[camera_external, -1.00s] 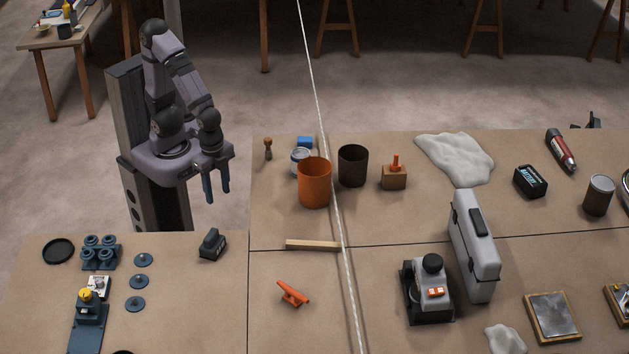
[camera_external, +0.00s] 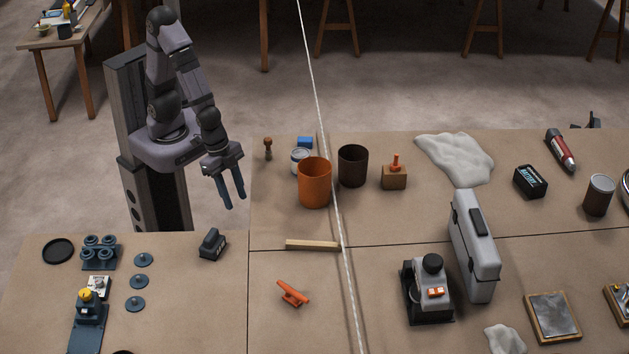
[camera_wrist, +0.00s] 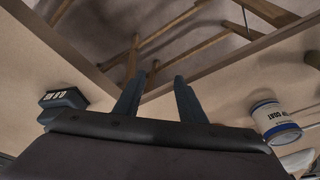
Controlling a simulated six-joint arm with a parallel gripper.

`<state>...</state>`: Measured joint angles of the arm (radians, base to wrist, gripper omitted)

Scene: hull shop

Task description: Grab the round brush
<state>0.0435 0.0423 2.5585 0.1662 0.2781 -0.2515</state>
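A small upright brown piece with a knobbed top (camera_external: 268,148) stands at the back left corner of the right-hand bench; it may be the round brush, but it is too small to be sure. I cannot make out a brush in the wrist view. My gripper (camera_external: 235,202) hangs over the gap left of that bench, below and left of the brown piece in the picture, apart from it. In the wrist view my gripper (camera_wrist: 158,76) has its two fingers spread with nothing between them.
An orange cup (camera_external: 314,184), a white tin (camera_external: 299,164) and a dark cup (camera_external: 353,166) stand near the brown piece. A white rope (camera_external: 325,130) crosses the scene. A dark labelled block (camera_external: 212,243) lies on the front left bench. Bare bench top lies around a wooden strip (camera_external: 312,245).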

